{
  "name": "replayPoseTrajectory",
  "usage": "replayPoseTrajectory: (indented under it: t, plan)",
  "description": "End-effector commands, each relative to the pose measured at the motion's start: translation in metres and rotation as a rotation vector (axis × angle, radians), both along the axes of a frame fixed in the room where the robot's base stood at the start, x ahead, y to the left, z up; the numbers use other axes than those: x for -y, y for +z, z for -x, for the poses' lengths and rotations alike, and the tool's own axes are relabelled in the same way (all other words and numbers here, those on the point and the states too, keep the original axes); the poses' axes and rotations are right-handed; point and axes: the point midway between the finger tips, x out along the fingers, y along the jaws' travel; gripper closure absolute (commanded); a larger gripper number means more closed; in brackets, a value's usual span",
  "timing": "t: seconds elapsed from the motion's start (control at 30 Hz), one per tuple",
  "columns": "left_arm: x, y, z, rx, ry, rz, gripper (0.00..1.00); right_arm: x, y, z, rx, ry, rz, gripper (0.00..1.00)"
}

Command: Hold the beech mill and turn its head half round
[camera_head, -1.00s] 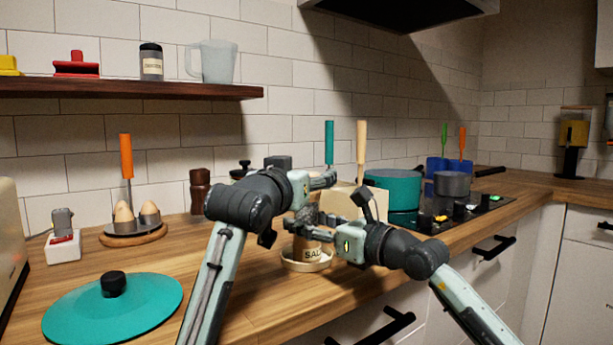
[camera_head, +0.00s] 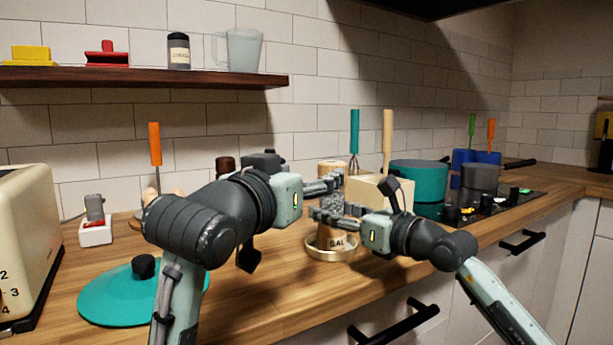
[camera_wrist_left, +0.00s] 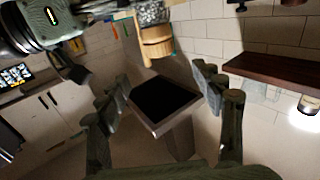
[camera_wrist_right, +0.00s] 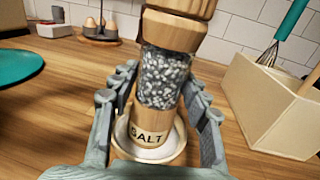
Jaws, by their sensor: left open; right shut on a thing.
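The beech mill has a pale wooden body marked SALT, a clear section of salt grains and a wooden head. It stands upright in the head view (camera_head: 336,238). In the right wrist view the mill (camera_wrist_right: 165,78) fills the middle, its top cut off by the frame. My right gripper (camera_head: 322,213) is shut around its clear section. A round pale dish (camera_head: 331,255) is under the mill; I cannot tell whether they touch. My left gripper (camera_head: 330,184) is open, near the mill head (camera_head: 332,168). In the left wrist view, the mill (camera_wrist_left: 157,42) lies off to one side, not between the fingers.
A teal lid (camera_head: 120,292) and a toaster (camera_head: 25,240) are at the left. The front counter between lid and dish is mostly clear.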

Motion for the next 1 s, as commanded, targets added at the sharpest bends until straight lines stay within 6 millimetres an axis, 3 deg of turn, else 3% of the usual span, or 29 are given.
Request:
replayPoseTrajectory:
  t: [0.3,0.6,0.8,1.0]
  plan:
    - [0.004,-0.002,-0.002,-0.006,0.019,0.000,0.33,0.000,0.000,0.000,0.001,0.000,-0.001,1.00]
    - [0.031,-0.007,-0.002,-0.016,0.218,0.000,0.33,0.000,0.000,0.000,0.000,0.000,0.000,1.00]
    - [0.038,-0.003,0.002,-0.003,0.305,-0.002,0.33,0.000,0.000,0.000,0.000,0.000,0.000,1.00]
    - [0.037,-0.003,-0.020,0.000,0.319,-0.004,0.33,0.000,0.000,0.000,0.000,0.000,0.000,1.00]
